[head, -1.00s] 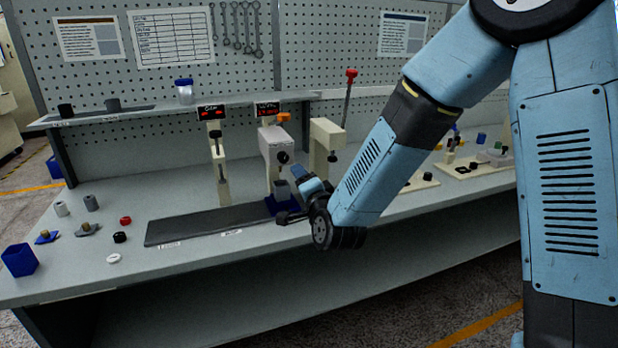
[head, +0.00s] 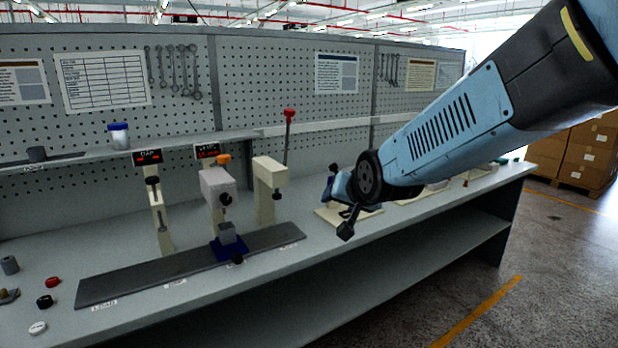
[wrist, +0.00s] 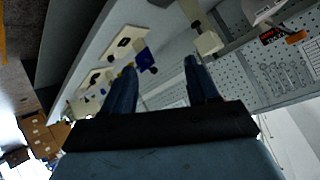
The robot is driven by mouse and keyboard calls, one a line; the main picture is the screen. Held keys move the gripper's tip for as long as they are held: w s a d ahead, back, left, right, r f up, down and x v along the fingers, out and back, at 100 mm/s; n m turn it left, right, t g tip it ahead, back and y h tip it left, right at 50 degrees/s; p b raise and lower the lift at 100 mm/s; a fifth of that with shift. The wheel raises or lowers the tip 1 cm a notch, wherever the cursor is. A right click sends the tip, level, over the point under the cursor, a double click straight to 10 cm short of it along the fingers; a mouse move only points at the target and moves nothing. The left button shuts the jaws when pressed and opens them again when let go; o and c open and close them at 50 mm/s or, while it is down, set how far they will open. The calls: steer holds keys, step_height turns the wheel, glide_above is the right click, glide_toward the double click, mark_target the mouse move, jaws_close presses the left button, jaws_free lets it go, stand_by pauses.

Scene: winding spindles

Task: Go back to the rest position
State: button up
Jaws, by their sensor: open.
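My gripper (head: 340,200) is at the end of my blue arm, over the right part of the bench. Its two blue fingers show spread in the wrist view (wrist: 160,68), with nothing between them. In the head view it is right of the press (head: 217,190) and apart from it. A blue fixture (head: 222,252) with a grey block (head: 228,233) on it sits under the press, on the dark strip (head: 135,277).
A cream post (head: 266,195) with a red-knobbed lever (head: 288,130) stands left of my gripper. Another press (head: 157,215) stands further left. Small caps (head: 45,301) lie at the bench's left end. Cardboard boxes (head: 590,150) stand at the far right, beyond open floor.

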steer(key=s+d+r+n+g+h, duration=0.1)
steer(key=s+d+r+g+h, duration=0.2)
steer(key=s+d, duration=1.3)
steer(key=s+g, duration=0.2)
steer(key=s, duration=0.2)
steer(key=shift+s+d+n, duration=0.2)
steer(key=shift+n, duration=0.1)
